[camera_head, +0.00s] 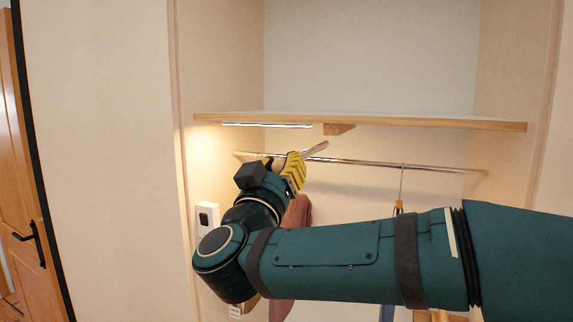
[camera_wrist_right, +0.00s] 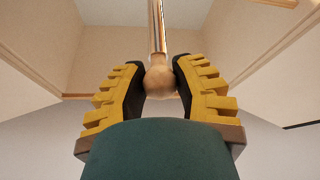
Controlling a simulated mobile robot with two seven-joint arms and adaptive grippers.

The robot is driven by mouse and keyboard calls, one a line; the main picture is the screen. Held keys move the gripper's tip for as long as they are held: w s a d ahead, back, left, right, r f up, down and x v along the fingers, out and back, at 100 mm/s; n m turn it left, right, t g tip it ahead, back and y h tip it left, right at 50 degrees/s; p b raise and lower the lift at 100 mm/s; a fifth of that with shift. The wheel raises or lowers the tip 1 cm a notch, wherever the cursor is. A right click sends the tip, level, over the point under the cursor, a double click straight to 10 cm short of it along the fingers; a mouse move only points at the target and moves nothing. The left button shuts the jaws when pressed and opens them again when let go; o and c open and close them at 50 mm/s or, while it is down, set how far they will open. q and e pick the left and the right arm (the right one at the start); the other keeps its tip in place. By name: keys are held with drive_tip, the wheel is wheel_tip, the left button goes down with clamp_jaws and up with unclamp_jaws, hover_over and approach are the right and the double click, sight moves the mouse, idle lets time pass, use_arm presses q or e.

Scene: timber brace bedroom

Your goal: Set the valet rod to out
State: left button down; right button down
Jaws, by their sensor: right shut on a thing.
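The valet rod (camera_head: 316,149) is a short, thin rod below the closet shelf in the head view. Its near end is hidden by my right gripper (camera_head: 292,164). In the wrist view the valet rod (camera_wrist_right: 157,30) runs away from me and ends in a round, pale wooden knob (camera_wrist_right: 160,82). The yellow-padded fingers stand on both sides of the knob, shut on it. My left gripper is in neither view.
A wooden shelf (camera_head: 400,120) with a light strip (camera_head: 266,125) and a wooden block (camera_head: 339,129) beneath spans the closet. A chrome hanging rail (camera_head: 420,166) runs behind, with a hanger (camera_head: 402,182). Clothes hang below, partly behind my arm. A white switch box (camera_head: 207,213) is on the left wall.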

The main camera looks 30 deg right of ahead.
drive_tip(key=c, duration=0.6)
unclamp_jaws()
drive_tip(key=shift+c, duration=0.2)
drive_tip(key=shift+a, duration=0.1)
drive_tip(key=v, duration=1.2)
drive_tip(key=shift+w, duration=0.1)
